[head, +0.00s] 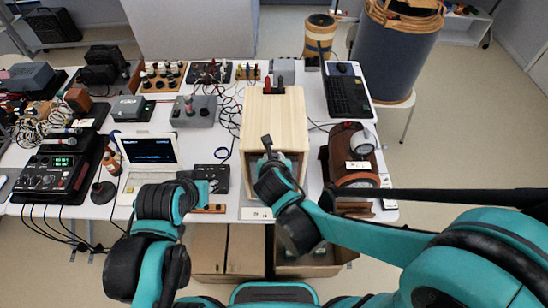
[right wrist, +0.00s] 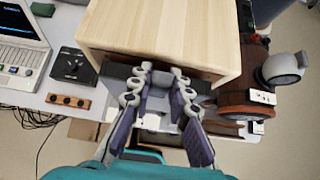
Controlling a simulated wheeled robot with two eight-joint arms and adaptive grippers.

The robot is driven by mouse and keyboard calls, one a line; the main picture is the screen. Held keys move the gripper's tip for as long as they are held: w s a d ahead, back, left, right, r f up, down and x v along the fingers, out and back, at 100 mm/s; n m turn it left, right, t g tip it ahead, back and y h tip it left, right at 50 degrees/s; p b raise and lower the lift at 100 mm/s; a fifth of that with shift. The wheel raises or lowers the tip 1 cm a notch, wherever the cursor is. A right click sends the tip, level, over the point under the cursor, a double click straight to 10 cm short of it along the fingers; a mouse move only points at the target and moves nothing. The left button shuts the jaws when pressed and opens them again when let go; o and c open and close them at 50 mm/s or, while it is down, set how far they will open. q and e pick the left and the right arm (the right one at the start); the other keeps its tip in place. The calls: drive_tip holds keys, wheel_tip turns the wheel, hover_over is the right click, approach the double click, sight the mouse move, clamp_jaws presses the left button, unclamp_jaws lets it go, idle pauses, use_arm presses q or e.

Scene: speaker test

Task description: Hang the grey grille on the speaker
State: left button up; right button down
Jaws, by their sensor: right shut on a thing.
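The speaker is a pale wooden box (head: 274,118) standing at the front middle of the table; its top also shows in the right wrist view (right wrist: 160,35). My right gripper (head: 267,148) is at the speaker's front upper edge. In the right wrist view my right gripper (right wrist: 161,72) has its fingers around a dark grey piece, which seems to be the grille (right wrist: 118,72), seen nearly edge-on along the speaker's front. Whether it touches the speaker cannot be told. My left arm is bent at the lower left, its gripper (head: 196,188) dark and its fingers unclear.
A small computer (head: 150,152) stands left of the speaker, with a black box (head: 216,178) between. A brown wooden barrel-like object (head: 352,160) stands close to its right. A black keyboard (head: 348,95) lies behind that. Cables cross the table; cardboard boxes (head: 228,250) stand below.

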drive_tip(key=shift+w, duration=0.5)
idle(0.5)
drive_tip(key=shift+f+b, duration=0.6)
drive_tip(key=shift+b, duration=0.15)
idle(1.2)
drive_tip(key=c, duration=1.3)
unclamp_jaws()
drive_tip(key=shift+c, duration=0.2)
drive_tip(key=shift+s+r, duration=0.1)
drive_tip(key=shift+s, duration=0.05)
drive_tip(key=v, duration=1.1)
drive_tip(key=shift+s+r, duration=0.3)
